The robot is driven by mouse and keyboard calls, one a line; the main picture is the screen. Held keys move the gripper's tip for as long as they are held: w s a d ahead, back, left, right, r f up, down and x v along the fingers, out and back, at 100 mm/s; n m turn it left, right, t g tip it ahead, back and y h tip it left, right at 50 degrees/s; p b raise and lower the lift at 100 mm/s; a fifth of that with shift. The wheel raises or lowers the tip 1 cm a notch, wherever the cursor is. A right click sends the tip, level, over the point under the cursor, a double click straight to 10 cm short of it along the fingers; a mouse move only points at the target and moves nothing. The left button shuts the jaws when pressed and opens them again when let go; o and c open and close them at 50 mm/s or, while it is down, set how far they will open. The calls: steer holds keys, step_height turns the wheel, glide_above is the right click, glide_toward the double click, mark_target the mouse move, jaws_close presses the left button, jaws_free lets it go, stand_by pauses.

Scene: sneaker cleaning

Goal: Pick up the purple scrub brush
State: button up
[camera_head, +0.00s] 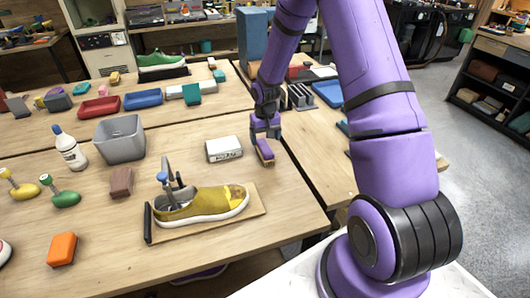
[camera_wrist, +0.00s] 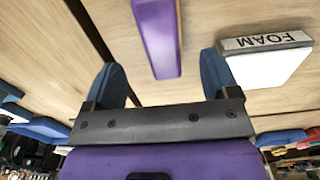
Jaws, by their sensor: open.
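The purple scrub brush (camera_head: 266,155) lies on the wooden table near its right edge, with a tan strip along its side. In the wrist view the brush (camera_wrist: 156,38) is a long purple block, its near end between the two blue fingers. My gripper (camera_head: 264,134) is over the brush's far end and hides part of it. In the wrist view my gripper (camera_wrist: 161,76) is open, with clear gaps between each finger and the brush. I cannot tell how far the fingertips are above the table.
A white foam block (camera_head: 224,149) lies just left of the brush; in the wrist view this block (camera_wrist: 268,62) is close beside the right finger. A yellow sneaker (camera_head: 205,206) sits on a board (camera_head: 190,229) in front. A grey bin (camera_head: 119,139) stands farther left.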

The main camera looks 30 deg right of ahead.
mark_target(265, 146)
steer(key=shift+a+f, duration=0.1)
steer(key=shift+f, duration=2.5)
steer(key=c, duration=1)
steer(key=shift+c, duration=0.2)
steer(key=shift+w+r, duration=0.1)
steer(key=shift+r, duration=0.1)
steer(key=shift+r, duration=0.6)
step_height(265, 146, up, 2)
steer(key=shift+r, duration=0.1)
steer(key=s, duration=0.5)
steer(key=s+r, duration=0.1)
steer(key=s, duration=1)
steer(key=shift+a+r, duration=0.15)
